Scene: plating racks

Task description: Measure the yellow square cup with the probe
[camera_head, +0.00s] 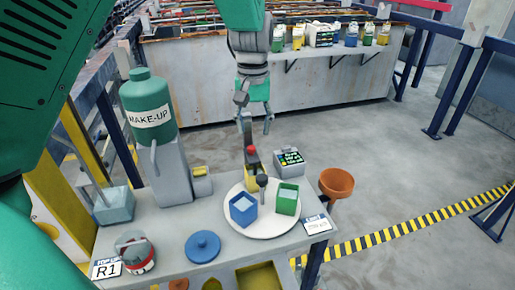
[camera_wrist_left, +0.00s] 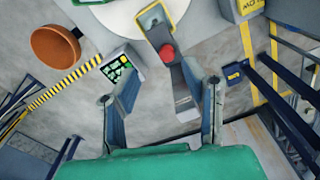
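A blue square cup (camera_head: 242,209) and a green square cup (camera_head: 287,198) stand on the plate's front part. My left gripper (camera_head: 257,125) is open and empty, above and behind the plate; its fingers (camera_wrist_left: 160,85) spread apart.
A meter with a green-lit display (camera_head: 289,160) stands behind the plate. A green MAKE-UP bottle (camera_head: 150,105), a blue lid (camera_head: 202,246) and a round grey-red device (camera_head: 135,252) occupy the left.

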